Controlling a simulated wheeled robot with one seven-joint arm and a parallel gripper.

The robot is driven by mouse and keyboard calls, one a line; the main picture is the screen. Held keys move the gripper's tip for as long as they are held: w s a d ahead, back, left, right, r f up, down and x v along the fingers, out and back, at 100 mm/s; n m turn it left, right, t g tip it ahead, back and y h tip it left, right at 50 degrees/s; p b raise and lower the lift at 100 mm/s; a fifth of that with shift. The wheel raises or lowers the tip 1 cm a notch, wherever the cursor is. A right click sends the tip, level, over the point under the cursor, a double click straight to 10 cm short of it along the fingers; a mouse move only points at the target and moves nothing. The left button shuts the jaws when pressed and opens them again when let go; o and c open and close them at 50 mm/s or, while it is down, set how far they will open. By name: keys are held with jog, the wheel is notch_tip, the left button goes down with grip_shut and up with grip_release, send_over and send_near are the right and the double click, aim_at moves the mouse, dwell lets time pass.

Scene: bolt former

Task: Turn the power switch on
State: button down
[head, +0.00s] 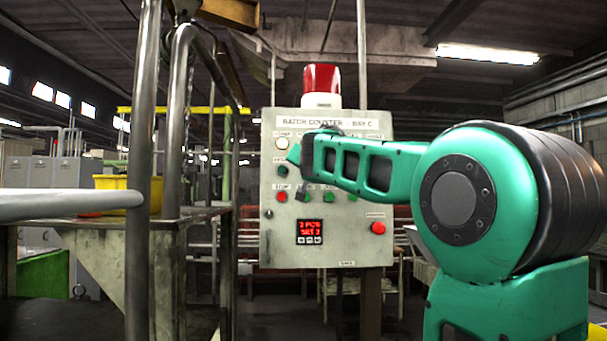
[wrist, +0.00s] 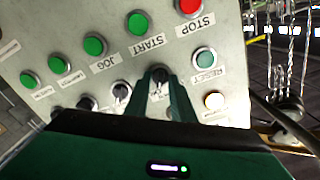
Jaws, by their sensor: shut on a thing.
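My gripper (wrist: 160,82) is at the control panel (head: 335,240), with its two green fingers on either side of a black selector knob (wrist: 159,74). It is shut on this knob. The knob's label is mostly hidden between the fingers, so I cannot read whether it names power. A pale round lamp (wrist: 214,101) and a teal reset button (wrist: 205,57) sit beside the held knob; the lamp also shows in the head view (head: 282,143).
More black knobs (wrist: 122,91) stand in the same row. Green start (wrist: 139,23) and red stop (wrist: 188,6) buttons are close to the fingers. The panel also has a red-lit display (head: 310,231) and a red button (head: 378,228). Steel pipes (head: 143,150) stand at left.

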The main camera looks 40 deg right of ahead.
jog(key=shift+w+a+f, duration=0.1)
jog(key=shift+f, duration=0.05)
jog(key=c, duration=1.6)
grip_release()
jog(key=shift+o, duration=0.2)
jog(key=v, duration=1)
jog(key=shift+s+a, duration=0.25)
